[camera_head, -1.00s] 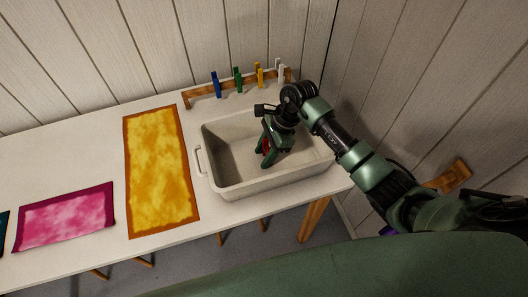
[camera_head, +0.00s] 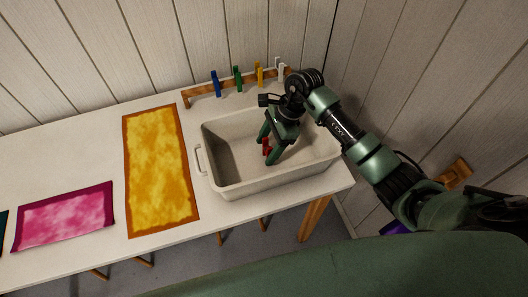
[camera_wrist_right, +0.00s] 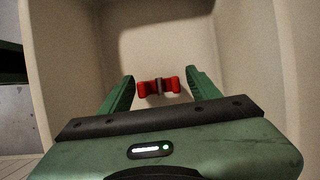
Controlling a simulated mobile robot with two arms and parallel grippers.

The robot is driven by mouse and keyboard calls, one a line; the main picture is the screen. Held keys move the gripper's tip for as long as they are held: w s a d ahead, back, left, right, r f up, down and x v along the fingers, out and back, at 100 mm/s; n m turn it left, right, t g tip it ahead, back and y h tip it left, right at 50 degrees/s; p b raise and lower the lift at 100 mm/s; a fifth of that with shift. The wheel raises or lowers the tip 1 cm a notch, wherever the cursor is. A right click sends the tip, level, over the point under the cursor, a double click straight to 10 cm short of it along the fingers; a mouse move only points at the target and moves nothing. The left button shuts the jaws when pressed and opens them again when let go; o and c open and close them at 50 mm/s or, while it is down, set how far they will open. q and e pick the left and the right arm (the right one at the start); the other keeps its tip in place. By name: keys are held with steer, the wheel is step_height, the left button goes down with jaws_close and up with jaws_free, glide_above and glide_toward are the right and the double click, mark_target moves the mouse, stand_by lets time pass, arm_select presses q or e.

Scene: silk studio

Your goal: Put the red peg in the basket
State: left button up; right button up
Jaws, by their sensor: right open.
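The red peg (camera_head: 266,147) is inside the white basket (camera_head: 240,188) on the table. In the right wrist view the red peg (camera_wrist_right: 158,86) lies between and just beyond my right gripper's fingertips, with the basket (camera_wrist_right: 285,70) walls around it. My right gripper (camera_head: 270,145) reaches down into the basket and is open, with a gap between each finger and the peg. In the right wrist view my right gripper (camera_wrist_right: 160,80) shows both fingers spread. My left gripper is not in view.
A wooden rack (camera_head: 205,91) behind the basket holds blue (camera_head: 216,83), green (camera_head: 238,78), yellow (camera_head: 259,74) and white (camera_head: 280,71) pegs. A yellow cloth (camera_head: 160,170) and a pink cloth (camera_head: 66,216) lie to the left. Walls stand behind and at right.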

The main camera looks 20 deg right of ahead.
steer(key=b+v, duration=0.1)
steer(key=v, duration=0.8)
steer(key=shift+r, duration=0.1)
